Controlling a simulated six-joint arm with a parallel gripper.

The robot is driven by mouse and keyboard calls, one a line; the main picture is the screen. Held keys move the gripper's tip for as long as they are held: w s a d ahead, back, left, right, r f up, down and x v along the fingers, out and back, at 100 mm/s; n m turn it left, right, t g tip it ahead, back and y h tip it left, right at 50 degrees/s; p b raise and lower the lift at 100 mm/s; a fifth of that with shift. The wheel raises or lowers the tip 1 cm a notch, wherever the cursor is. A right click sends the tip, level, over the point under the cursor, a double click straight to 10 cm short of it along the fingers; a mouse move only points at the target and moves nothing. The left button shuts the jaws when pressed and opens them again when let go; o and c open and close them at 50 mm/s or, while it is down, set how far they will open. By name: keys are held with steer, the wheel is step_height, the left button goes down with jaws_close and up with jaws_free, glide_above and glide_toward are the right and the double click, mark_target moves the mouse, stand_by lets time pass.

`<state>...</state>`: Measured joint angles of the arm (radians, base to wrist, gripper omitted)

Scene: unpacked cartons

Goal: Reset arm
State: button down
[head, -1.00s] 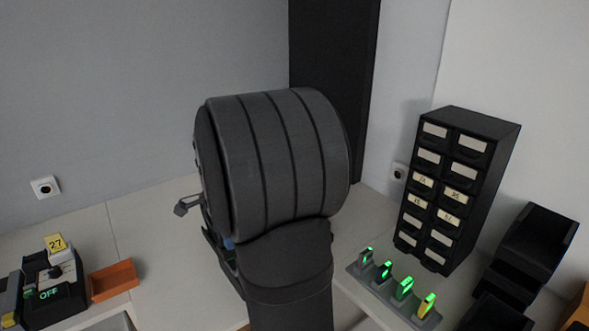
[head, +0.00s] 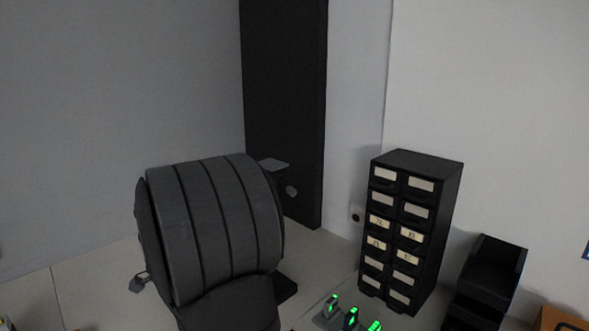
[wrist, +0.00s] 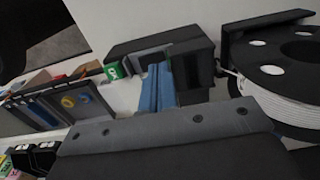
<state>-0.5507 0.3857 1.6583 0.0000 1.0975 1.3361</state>
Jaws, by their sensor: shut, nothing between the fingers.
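My gripper (wrist: 158,88) shows in the middle of the wrist view as two blue pads lying together between dark finger parts. It is shut, with nothing held between the pads. A dark grey plate of my own wrist with several screws fills the bottom of that view.
A black drawer cabinet (head: 413,235) with white labels stands at the right wall, beside stacked black bins (head: 490,275). Green-lit devices (head: 352,316) sit at the bottom edge.

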step_height(320, 180, up, 5)
steer(key=shift+r, duration=0.15)
step_height(320, 180, down, 6)
steer(key=shift+f, duration=0.2)
steer(key=shift+r, duration=0.15)
step_height(320, 180, up, 8)
steer(key=w+d+r+t, duration=0.2)
steer(key=w+r, duration=0.3)
steer(key=w, duration=0.3)
steer(key=w+d+r+t+y, duration=0.1)
steer(key=w+d+r, duration=0.3)
steer(key=w, duration=0.5)
steer(key=shift+d+r+t, duration=0.35)
steer(key=shift+r+t, duration=0.15)
steer(key=shift+r, duration=0.45)
steer(key=c, duration=2.1)
jaws_free()
